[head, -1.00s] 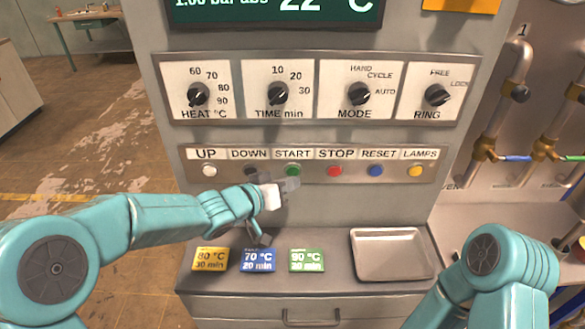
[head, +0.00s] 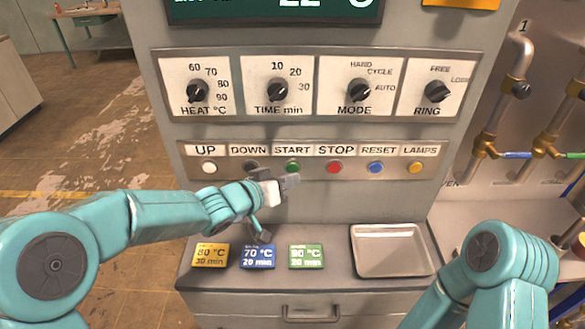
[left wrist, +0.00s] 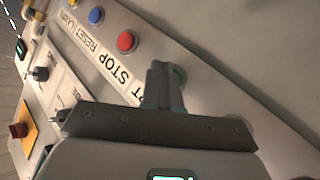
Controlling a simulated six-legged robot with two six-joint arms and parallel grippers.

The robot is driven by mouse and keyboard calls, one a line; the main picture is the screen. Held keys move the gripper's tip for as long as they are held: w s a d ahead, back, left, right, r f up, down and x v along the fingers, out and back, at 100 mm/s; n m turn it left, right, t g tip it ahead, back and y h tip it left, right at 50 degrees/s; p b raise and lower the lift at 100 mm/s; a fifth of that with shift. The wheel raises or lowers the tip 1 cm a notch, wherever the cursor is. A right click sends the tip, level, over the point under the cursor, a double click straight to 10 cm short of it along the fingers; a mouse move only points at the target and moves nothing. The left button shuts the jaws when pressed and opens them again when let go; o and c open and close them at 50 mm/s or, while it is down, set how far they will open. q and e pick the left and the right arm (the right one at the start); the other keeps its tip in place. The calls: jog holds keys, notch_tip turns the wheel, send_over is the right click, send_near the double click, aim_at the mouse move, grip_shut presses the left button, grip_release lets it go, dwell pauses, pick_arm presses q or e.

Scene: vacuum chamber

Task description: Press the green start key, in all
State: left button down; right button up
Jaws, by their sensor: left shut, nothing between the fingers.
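The green start key (head: 292,167) is a round button under the START label, in the row of keys on the grey console. My left gripper (head: 291,181) is shut and empty, its tips just below and in front of that key in the head view.
The black DOWN key (head: 251,167) and the red STOP key (head: 334,167) flank the green one. Above are several knobs, such as the TIME knob (head: 277,90). Below, a shelf holds coloured cards (head: 257,257) and an empty metal tray (head: 391,251).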

dwell(0.9)
pick_arm(q)
jog(key=shift+w+p, duration=0.45)
jog(key=shift+p, duration=0.1)
jog(key=shift+w+p, duration=0.4)
jog(key=shift+p, duration=0.1)
dwell(0.5)
jog(key=shift+s+b, duration=0.6)
jog(key=shift+s, duration=0.25)
